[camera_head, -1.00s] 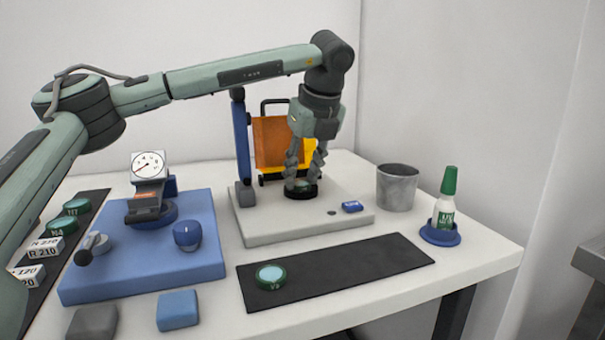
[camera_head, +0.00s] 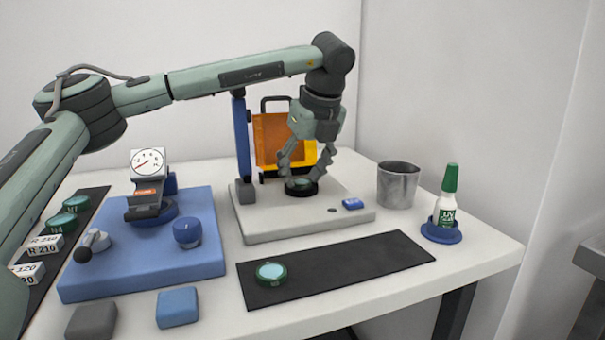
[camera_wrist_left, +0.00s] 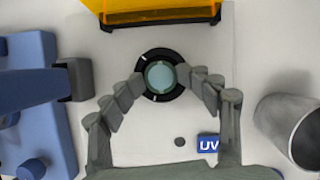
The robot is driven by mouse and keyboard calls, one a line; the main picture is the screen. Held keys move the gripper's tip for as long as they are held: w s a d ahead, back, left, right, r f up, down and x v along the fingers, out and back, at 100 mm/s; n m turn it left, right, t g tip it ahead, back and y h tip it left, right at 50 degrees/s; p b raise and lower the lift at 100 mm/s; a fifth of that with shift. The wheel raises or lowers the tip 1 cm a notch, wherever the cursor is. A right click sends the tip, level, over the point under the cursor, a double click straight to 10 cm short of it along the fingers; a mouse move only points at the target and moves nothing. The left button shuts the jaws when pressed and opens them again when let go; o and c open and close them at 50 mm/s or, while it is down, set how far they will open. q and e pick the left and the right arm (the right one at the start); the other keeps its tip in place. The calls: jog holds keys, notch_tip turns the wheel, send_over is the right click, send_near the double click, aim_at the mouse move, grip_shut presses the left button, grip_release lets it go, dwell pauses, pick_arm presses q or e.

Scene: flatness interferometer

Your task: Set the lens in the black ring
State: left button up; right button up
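A pale teal lens with a green rim (camera_head: 299,184) lies inside the black ring (camera_head: 302,193) on the white-grey base plate. In the left wrist view the lens (camera_wrist_left: 160,76) appears centred in the black ring (camera_wrist_left: 149,95), with a dark band around it. My left gripper (camera_head: 302,178) points down over the ring with its fingers spread. In the left wrist view its fingertips (camera_wrist_left: 161,79) are on opposite sides of the lens, apart from it. I cannot tell whether the lens is fully flat. My right gripper is not in view.
An orange shield (camera_head: 271,140) and a blue post (camera_head: 241,140) stand behind the ring. Another green-rimmed lens (camera_head: 271,273) lies on the black mat (camera_head: 370,262). A metal cup (camera_head: 397,186) and a glue bottle (camera_head: 447,200) stand right; a blue dial-gauge base (camera_head: 130,270) stands left.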

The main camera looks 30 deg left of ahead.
pick_arm(q)
jog(key=v, duration=1.2)
jog(key=shift+d, duration=0.1)
